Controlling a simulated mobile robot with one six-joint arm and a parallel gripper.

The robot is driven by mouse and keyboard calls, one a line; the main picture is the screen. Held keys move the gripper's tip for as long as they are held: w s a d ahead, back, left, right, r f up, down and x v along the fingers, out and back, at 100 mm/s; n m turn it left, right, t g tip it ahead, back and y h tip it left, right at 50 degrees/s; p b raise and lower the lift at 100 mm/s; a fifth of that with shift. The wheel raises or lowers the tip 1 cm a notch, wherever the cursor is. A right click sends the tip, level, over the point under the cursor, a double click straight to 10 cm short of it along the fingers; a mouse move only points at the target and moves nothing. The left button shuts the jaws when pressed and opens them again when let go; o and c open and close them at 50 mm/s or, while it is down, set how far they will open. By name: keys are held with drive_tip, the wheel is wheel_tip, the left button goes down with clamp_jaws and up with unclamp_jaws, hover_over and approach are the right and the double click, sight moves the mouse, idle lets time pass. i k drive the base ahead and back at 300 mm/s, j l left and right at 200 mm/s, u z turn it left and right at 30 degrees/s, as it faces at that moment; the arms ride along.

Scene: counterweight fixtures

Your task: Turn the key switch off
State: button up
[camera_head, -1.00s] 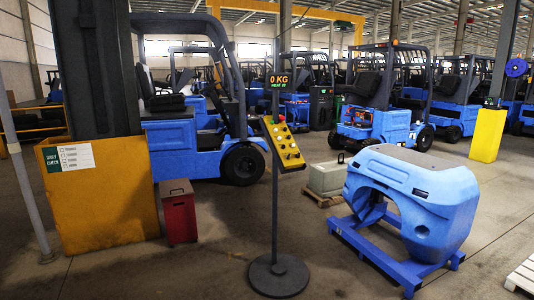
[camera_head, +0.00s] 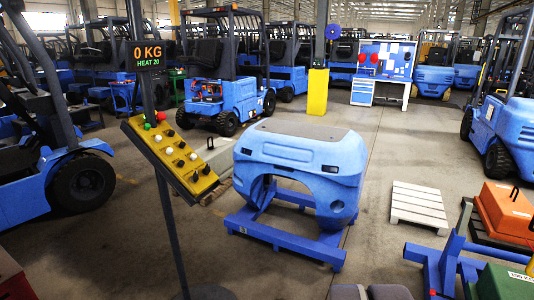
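A sloping yellow control panel (camera_head: 166,162) is mounted on a dark pole in the left half of the view. It carries several black knobs, white buttons, and a red and a green button near its upper end. I cannot tell which of these small controls is the key switch, or how it is set. A display (camera_head: 147,56) above the panel reads 0 KG and HEAT 20. I cannot make out my gripper in the view.
A blue counterweight (camera_head: 300,165) sits on a blue frame (camera_head: 282,238) right of the panel. A pallet (camera_head: 418,206), an orange block (camera_head: 508,208) and another blue stand (camera_head: 440,262) are at the right. Forklifts line the back. Floor between counterweight and pallet is clear.

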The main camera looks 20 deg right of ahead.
sight(195, 178)
drive_tip(key=i+l, duration=0.35)
drive_tip(key=i, duration=0.2)
drive_tip(key=i+l, duration=0.4)
drive_tip(key=i, duration=0.15)
